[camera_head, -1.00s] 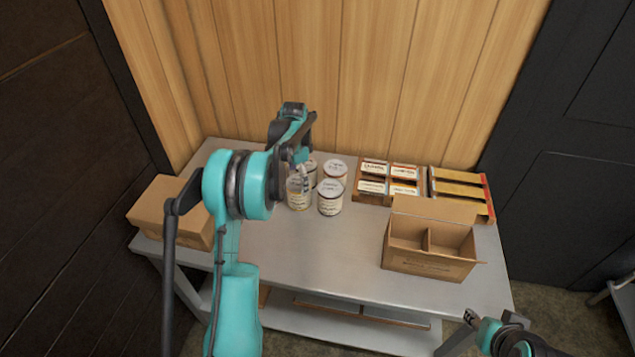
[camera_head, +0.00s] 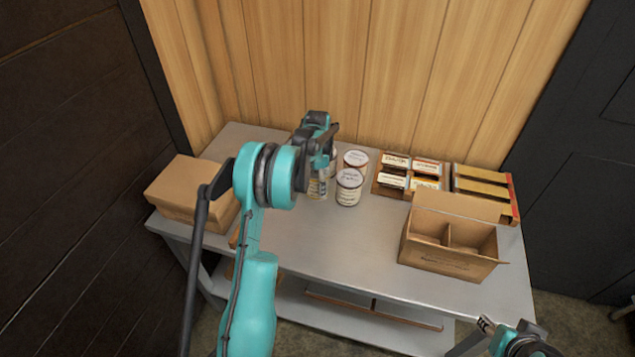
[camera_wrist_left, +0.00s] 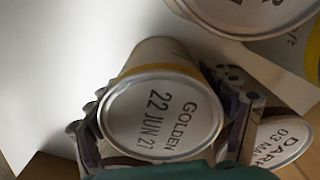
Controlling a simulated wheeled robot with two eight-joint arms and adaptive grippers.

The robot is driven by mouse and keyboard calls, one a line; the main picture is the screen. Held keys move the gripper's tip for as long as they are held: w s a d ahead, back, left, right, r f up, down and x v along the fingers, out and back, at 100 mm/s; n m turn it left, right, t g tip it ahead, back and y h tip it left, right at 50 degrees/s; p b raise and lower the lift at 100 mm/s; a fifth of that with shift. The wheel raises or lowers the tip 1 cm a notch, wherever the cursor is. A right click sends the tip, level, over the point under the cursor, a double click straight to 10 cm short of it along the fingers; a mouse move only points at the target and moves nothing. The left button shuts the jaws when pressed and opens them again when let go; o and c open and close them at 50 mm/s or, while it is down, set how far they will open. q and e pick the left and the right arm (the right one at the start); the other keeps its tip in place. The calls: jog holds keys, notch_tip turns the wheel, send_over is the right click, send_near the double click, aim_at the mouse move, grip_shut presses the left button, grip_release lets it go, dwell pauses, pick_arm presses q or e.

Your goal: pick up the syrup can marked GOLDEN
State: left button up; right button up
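The GOLDEN can (camera_wrist_left: 163,115), a pale can with a yellow band and a lid reading "GOLDEN 22 JUN 21", sits between the two fingers of my left gripper (camera_wrist_left: 165,118) in the left wrist view. The fingers lie close against both sides and appear shut on it. In the head view my left gripper (camera_head: 318,172) is over the left side of the can group, and this can (camera_head: 317,188) shows below it, apparently on the table. My right gripper (camera_head: 485,324) is at the lower right edge; its fingers are too small to read.
A can marked DARK (camera_wrist_left: 280,140) and another can (camera_wrist_left: 245,12) stand close by. Other cans stand right of the gripper (camera_head: 349,188) and behind it (camera_head: 355,160). Label trays (camera_head: 408,172), a divided carton (camera_head: 445,262) and a closed box (camera_head: 185,190) share the grey table (camera_head: 310,240).

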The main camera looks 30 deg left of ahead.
pick_arm(q)
jog(key=c, duration=1.3)
